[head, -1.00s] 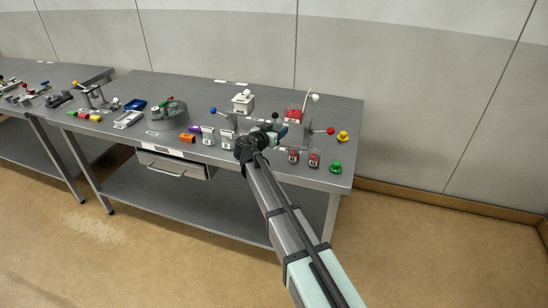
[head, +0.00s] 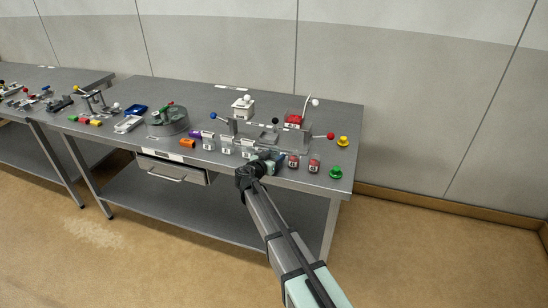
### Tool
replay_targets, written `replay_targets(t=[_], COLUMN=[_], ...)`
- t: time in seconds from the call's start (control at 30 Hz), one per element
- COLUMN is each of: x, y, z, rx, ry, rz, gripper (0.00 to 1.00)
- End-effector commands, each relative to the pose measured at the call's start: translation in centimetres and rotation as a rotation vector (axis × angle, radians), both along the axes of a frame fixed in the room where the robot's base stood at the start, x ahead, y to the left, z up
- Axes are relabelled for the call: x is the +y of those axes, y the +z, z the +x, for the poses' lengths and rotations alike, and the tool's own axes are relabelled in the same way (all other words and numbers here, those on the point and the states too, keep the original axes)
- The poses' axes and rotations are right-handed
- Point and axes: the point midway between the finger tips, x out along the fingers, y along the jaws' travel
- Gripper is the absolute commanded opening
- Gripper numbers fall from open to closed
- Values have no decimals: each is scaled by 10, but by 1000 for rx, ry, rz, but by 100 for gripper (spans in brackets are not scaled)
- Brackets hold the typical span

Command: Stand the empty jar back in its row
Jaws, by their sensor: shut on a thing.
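A row of small jars runs along the front of the steel table (head: 205,100). Clear-looking jars with white labels (head: 227,146) stand on the left of the row, and two jars with red contents (head: 293,161) stand on the right. My gripper (head: 271,158) is low at the row, between the clear jars and the red ones. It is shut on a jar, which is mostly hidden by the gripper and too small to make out. I cannot tell whether that jar touches the table.
Green (head: 336,172) and yellow (head: 343,141) pieces lie at right; an orange piece (head: 188,143) lies left.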

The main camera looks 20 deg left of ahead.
Motion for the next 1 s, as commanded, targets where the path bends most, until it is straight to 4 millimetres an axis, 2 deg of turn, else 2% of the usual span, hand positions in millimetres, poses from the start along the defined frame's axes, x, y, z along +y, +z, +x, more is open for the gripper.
replay_targets(t=[0.33,0.37,0.6,0.9,1.0], x=[0,0,0,0,1], y=[-2,-2,-2,0,2], z=[0,0,0,0,-7], rx=[-1,-1,-1,-1,-1], ry=[0,1,1,1,2], rz=[0,1,1,1,0], gripper=[21,54,77,77,77])
